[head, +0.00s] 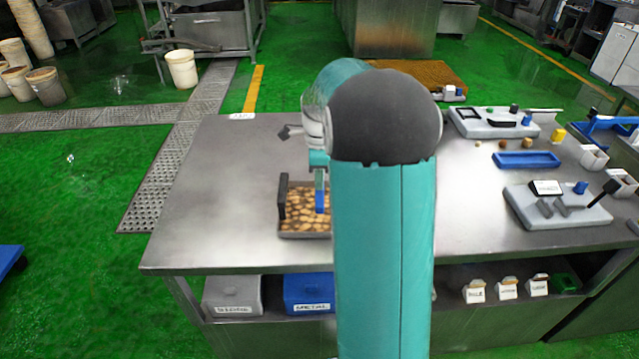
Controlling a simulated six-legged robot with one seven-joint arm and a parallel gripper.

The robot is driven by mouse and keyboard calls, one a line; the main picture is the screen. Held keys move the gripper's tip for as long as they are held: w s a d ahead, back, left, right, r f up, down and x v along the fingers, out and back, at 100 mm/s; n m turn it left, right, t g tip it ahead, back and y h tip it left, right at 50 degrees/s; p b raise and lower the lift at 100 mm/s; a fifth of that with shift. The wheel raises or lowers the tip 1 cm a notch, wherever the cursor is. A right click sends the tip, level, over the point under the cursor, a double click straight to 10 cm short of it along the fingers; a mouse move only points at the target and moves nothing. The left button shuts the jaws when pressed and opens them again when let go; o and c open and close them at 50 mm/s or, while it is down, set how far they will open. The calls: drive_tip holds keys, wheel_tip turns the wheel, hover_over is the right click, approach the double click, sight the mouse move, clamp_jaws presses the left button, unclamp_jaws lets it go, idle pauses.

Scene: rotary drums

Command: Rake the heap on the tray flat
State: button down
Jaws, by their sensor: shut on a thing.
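A shallow metal tray (303,235) sits on the steel table left of the middle, with a black upright handle-like piece at its left side. Mottled tan and brown pieces (298,210) cover the part of the tray floor that I see. My gripper (319,172) is over the tray, pointing down, small and partly covered by my arm. It is shut on a narrow blue tool (320,201), whose lower end is in or just above the pieces. My arm hides the tray's right part, so I cannot tell the heap's full shape.
The steel table (210,215) is bare left of the tray. To the right are a blue tray (526,160), a grey device with a black lever (556,210), another grey device (492,122) and white boxes (593,157). A brown mat (420,75) lies at the back.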

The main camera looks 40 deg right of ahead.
drive_tip(key=shift+r, duration=3.9)
